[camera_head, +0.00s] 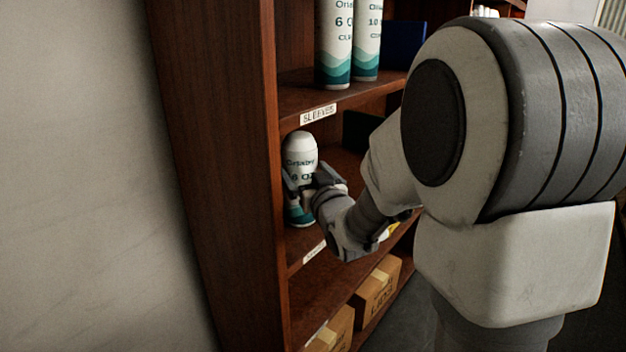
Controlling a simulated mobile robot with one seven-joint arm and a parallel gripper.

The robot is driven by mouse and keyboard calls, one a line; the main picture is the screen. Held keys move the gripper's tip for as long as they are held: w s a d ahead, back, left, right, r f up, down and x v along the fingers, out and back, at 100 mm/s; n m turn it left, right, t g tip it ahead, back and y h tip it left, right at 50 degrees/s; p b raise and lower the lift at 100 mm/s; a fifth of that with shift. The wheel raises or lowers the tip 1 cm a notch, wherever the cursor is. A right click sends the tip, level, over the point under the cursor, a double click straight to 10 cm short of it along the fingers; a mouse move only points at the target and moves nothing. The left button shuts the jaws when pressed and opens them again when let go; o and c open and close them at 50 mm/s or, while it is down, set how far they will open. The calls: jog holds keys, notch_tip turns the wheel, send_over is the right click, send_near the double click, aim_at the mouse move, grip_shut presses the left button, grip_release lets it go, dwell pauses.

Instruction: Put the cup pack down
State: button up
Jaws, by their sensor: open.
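The cup pack (300,153) is a white cylinder with a rounded top, dark print and a teal band at its base. It stands upright on the middle shelf (300,240) of a brown wooden shelf unit, near the left side panel. My gripper (300,186) is at the pack's middle, with its fingers open around it. The wrist covers part of the pack's right side. I cannot tell whether a finger touches the pack.
Two taller cup packs (334,45) (367,40) stand on the shelf above, whose edge carries a "SLEEVES" label (318,114). Cardboard boxes (377,287) sit on the lower shelf. The left side panel (215,150) is close to my gripper. My arm hides much of the right side.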

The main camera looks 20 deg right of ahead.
jog(key=s, duration=0.5)
jog(key=shift+s+d, duration=0.1)
jog(key=shift+d, duration=0.05)
jog(key=s+a+f+g, duration=0.1)
jog(key=s+g, duration=0.5)
jog(key=s, duration=0.7)
jog(key=s+a+f+g+h, duration=0.1)
jog(key=s+g, duration=0.5)
jog(key=s, duration=0.8)
jog(key=shift+a+f+m, duration=0.4)
jog(key=shift+a+f, duration=0.1)
jog(key=shift+f, duration=0.05)
notch_tip(320, 180, up, 22)
jog(key=p, duration=2.2)
jog(key=shift+p, duration=0.35)
